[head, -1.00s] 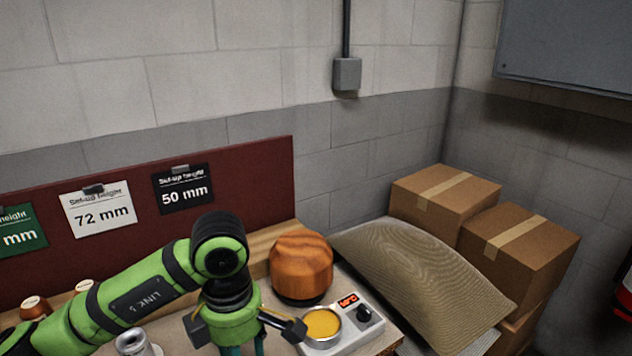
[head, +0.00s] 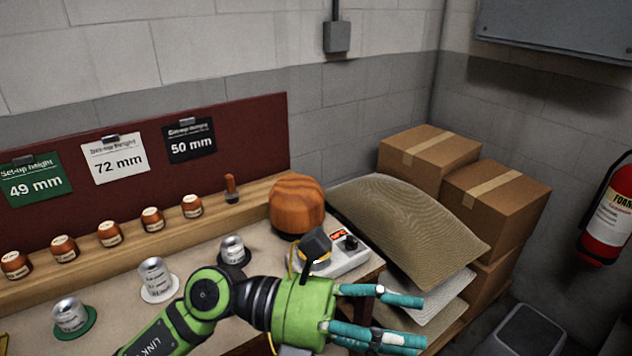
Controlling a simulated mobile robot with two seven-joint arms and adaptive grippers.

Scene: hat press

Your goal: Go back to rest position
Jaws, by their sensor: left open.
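My left arm comes in from the lower left in the head view. My left gripper (head: 400,318) has its teal fingers spread apart and pointing right, with nothing between them. It is in front of the bench's right end, near the lower edge of the picture. A rounded wooden hat block (head: 297,204) stands on the bench behind it. A white heater unit (head: 350,262) with a red display sits beside the block, partly hidden by my gripper. My right gripper is not in view.
Several silver cans stand on the bench, one on a green disc (head: 90,330) and one on a white disc (head: 172,291). Several small brown jars (head: 109,234) line the rear ledge. Sacks (head: 410,222), cardboard boxes (head: 495,205) and a fire extinguisher (head: 606,215) are at right.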

